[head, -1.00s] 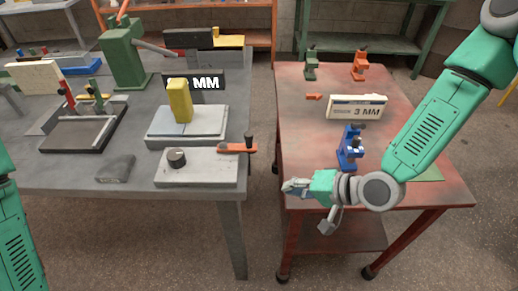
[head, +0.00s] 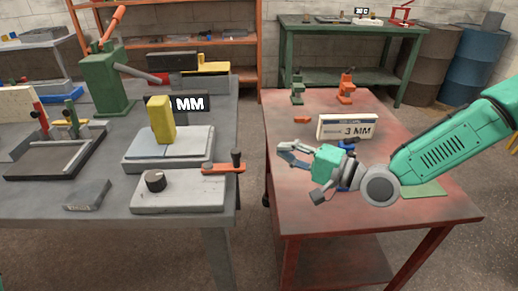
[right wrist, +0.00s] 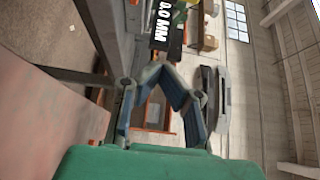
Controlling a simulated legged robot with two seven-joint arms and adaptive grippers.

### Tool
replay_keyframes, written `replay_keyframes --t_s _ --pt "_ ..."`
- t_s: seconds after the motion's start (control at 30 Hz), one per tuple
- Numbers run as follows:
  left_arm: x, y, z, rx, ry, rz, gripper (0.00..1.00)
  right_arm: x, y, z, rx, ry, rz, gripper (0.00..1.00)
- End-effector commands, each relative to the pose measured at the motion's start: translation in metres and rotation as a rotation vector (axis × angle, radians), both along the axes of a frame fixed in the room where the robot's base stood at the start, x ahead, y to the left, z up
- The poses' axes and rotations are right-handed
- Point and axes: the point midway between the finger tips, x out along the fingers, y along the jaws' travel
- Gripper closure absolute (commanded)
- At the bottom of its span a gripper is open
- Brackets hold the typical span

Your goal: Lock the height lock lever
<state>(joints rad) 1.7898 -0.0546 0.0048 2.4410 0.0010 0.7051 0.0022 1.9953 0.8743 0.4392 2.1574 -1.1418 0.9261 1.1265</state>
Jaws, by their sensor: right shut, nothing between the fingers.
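An orange lever (head: 224,168) with a dark upright handle is at the right end of a light grey block (head: 180,192), on the near right corner of the grey bench. A dark round knob (head: 155,181) stands on the same block. I take the orange lever to be the height lock lever; no label on it is readable. My right gripper (head: 285,152) is shut and empty above the left part of the red table, to the right of the lever and apart from it. Its fingers (right wrist: 165,72) also show in the right wrist view. My left gripper is out of view.
A yellow block (head: 162,120) on a grey plate and a green press (head: 108,75) stand farther back on the bench. A gap separates bench and table.

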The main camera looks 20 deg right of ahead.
Motion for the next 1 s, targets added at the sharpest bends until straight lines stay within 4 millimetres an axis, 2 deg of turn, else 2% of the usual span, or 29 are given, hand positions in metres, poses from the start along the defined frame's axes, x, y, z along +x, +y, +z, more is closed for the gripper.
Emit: replay_keyframes --t_s 0.17,0.5,0.6,0.73,1.0 --pt "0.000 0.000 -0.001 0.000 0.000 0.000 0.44 0.019 0.018 -0.001 -0.002 -0.001 0.004 1.00" --pt "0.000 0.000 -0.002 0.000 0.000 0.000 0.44 0.073 0.064 -0.001 -0.001 0.000 0.003 1.00" --pt "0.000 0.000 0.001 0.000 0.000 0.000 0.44 0.057 0.072 0.000 0.002 0.003 0.003 1.00" --pt "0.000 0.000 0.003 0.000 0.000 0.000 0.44 0.044 0.078 0.000 0.002 0.002 0.003 1.00" --pt "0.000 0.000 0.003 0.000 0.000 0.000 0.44 0.037 0.082 -0.001 0.001 0.001 0.000 1.00"
